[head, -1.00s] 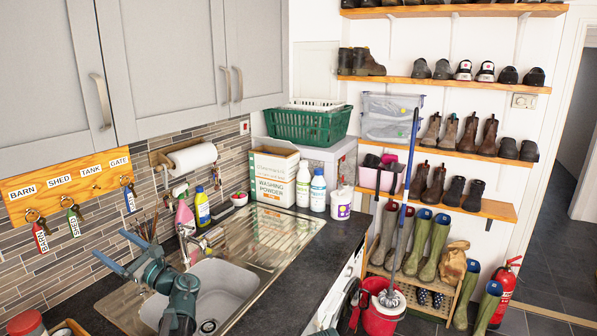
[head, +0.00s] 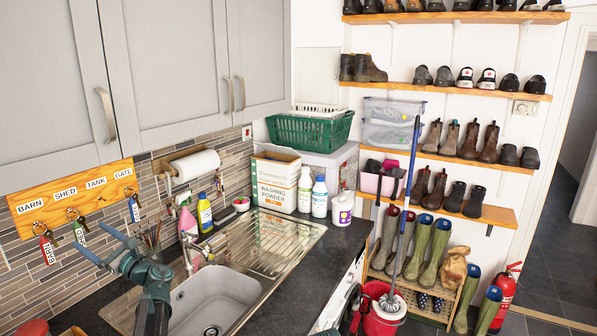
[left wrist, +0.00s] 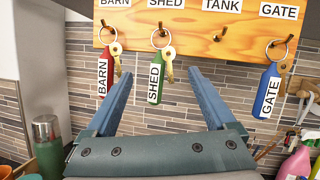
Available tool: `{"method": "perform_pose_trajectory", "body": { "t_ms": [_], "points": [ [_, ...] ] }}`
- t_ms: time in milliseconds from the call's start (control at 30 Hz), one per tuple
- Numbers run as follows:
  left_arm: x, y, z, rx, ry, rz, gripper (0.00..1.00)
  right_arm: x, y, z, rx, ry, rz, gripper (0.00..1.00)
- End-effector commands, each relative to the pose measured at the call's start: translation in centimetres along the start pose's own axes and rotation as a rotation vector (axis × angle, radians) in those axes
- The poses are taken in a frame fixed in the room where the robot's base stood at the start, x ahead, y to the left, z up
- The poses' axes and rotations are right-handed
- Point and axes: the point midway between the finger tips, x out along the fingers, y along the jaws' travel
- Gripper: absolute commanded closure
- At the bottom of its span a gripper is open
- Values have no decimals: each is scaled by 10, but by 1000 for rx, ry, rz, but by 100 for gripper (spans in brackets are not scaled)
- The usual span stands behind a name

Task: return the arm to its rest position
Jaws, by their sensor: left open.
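My left gripper (head: 90,237) is open and empty, raised in front of the tiled wall left of the sink. In the left wrist view its two fingers (left wrist: 160,73) point up toward the wooden key board (left wrist: 185,50), with a wide gap between them. On the board (head: 20,203) hang a red BARN key tag (left wrist: 103,78), a green SHED key tag (left wrist: 155,82) and a blue GATE key tag (left wrist: 266,92). The TANK hook (left wrist: 218,36) is bare. In the left wrist view the fingertips appear just below and beside the SHED tag. My right gripper is not in view.
The sink (head: 215,295) and its tap (head: 190,250) are right of my left arm. A green flask (left wrist: 47,145) stands at the lower left. Soap bottles (head: 204,212) and a washing powder box (head: 275,180) stand behind. Cupboards (head: 50,80) hang above. The dark counter front is clear.

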Motion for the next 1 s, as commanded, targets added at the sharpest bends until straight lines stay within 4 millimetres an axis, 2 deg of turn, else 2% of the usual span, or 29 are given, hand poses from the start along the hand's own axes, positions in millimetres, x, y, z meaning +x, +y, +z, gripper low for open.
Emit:
{"method": "perform_pose_trajectory", "body": {
  "t_ms": [33, 200, 400, 600, 1000],
  "points": [
    [-13, 2, 14, -2, 1, -5, 11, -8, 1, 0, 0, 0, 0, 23],
    [-41, 5, 24, -2, 1, -5, 11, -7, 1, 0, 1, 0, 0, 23],
    [-64, 7, 34, -1, 1, -4, 11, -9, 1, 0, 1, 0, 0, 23],
    [-74, 7, 39, -1, 0, -2, 11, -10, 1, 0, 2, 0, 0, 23],
    [-76, 7, 40, -1, 1, -2, 11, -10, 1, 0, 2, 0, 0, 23]
  ]
}}
